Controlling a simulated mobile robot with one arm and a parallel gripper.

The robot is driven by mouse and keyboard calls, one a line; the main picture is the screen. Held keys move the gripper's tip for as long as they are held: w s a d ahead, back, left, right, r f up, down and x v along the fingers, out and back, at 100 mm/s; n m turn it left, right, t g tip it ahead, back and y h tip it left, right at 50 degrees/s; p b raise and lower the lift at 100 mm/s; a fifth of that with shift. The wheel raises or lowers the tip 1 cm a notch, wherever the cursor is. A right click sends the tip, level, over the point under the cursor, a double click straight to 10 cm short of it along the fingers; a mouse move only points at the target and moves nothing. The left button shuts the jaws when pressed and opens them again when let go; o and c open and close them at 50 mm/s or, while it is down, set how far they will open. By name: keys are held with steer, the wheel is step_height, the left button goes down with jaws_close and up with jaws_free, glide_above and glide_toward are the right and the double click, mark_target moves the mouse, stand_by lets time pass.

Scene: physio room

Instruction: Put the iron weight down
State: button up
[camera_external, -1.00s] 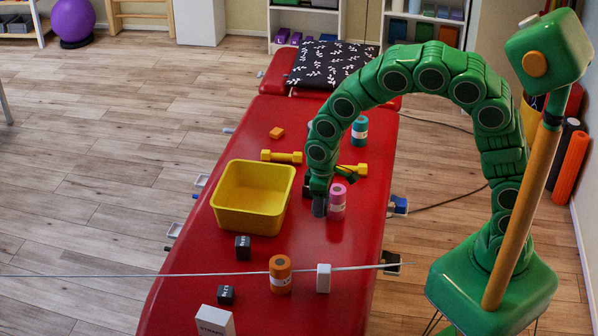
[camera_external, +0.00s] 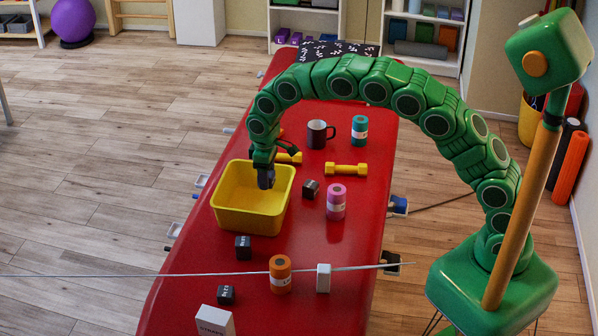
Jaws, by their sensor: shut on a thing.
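My gripper (camera_external: 265,172) points down over the yellow bin (camera_external: 251,217), inside its outline. It is shut on a small dark grey thing, the iron weight (camera_external: 267,180), which is largely covered by the fingers. Whether the weight touches the bin floor or hangs above it, I cannot tell. My arm arches over the red table from the right.
On the red treatment table (camera_external: 330,262) stand black cubes (camera_external: 243,247), a pink roll (camera_external: 336,202), an orange roll (camera_external: 280,274), a teal roll (camera_external: 359,130), a dark mug (camera_external: 317,133) and yellow dumbbells (camera_external: 346,169). A white box (camera_external: 323,278) stands near the front.

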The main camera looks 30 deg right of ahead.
glide_above(257, 209)
steer(key=s+a, duration=0.2)
steer(key=s, duration=0.2)
step_height(257, 209, down, 18)
steer(key=shift+w+d+r, duration=0.1)
steer(key=shift+w, duration=0.05)
stand_by(0.7)
steer(key=o, duration=1.3)
step_height(257, 209, up, 12)
steer(key=shift+f, duration=0.1)
